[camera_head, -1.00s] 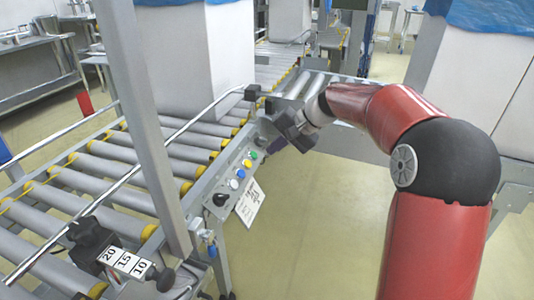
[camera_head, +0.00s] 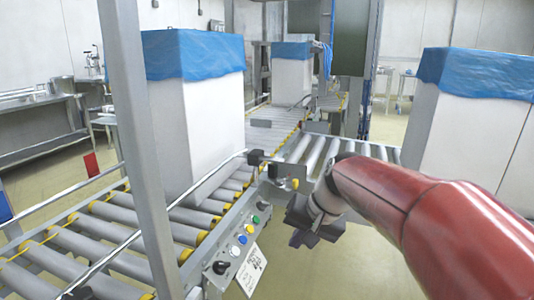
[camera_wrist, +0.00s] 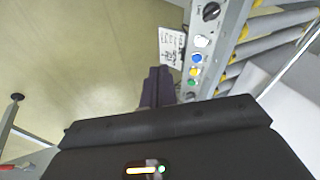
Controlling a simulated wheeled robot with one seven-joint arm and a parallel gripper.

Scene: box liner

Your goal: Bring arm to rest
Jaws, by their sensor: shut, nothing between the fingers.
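My red arm (camera_head: 430,210) reaches in from the lower right of the head view. My dark gripper (camera_head: 302,236) hangs at its end, beside the conveyor's control panel and above the open floor. In the wrist view my gripper's dark fingers (camera_wrist: 158,88) are together with nothing between them, close to the panel's edge. The control panel (camera_head: 250,228) carries a black knob and white, blue, yellow and green buttons. It also shows in the wrist view (camera_wrist: 205,50), with a white paper label (camera_wrist: 172,45) hanging from it.
A roller conveyor (camera_head: 95,228) runs along the left, with a tall white box (camera_head: 190,130) lined in blue on it. Another lined box (camera_head: 460,120) stands at the right. A grey post (camera_head: 135,140) rises in front. The floor (camera_head: 345,270) below my gripper is clear.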

